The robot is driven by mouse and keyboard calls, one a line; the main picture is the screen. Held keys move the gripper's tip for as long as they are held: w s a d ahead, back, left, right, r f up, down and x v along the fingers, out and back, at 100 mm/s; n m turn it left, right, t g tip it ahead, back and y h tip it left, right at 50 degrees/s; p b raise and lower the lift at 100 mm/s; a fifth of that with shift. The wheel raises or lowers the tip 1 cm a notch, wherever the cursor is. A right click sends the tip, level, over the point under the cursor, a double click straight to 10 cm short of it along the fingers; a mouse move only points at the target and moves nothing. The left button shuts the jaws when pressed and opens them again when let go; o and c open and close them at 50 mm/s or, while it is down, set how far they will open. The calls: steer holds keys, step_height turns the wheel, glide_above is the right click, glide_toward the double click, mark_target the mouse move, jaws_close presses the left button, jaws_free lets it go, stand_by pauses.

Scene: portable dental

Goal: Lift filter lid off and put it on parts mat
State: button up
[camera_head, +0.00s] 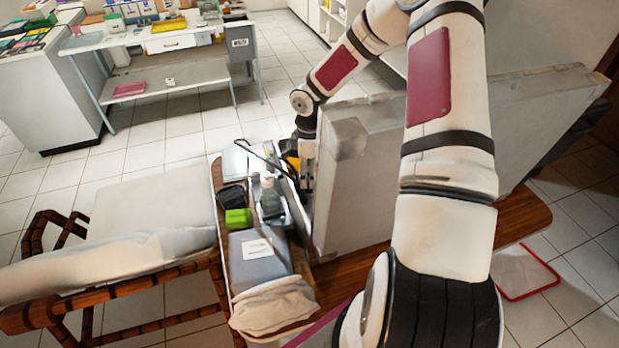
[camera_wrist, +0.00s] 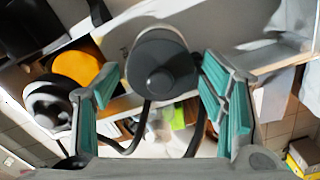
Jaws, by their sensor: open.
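In the wrist view a dark grey round lid (camera_wrist: 160,72) with a central knob lies between the fingers of my gripper (camera_wrist: 155,85). It looks like the filter lid. The teal finger pads are wide apart on either side of it, and no clear contact shows. In the head view my gripper (camera_head: 306,180) points down beside the grey case; its fingertips and the lid are mostly hidden there. A pale mat with a red edge (camera_head: 522,273) lies at the right; I cannot tell whether it is the parts mat.
The large grey open case (camera_head: 355,185) stands close to my gripper on a wooden table (camera_head: 520,215). A green box (camera_head: 238,219) and dark items sit left of it. A black and yellow part (camera_wrist: 78,68) is near the left finger. A padded couch (camera_head: 150,220) is left.

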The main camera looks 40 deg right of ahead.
steer(key=shift+c, duration=0.2)
steer(key=c, duration=0.8)
steer(key=shift+o, duration=0.2)
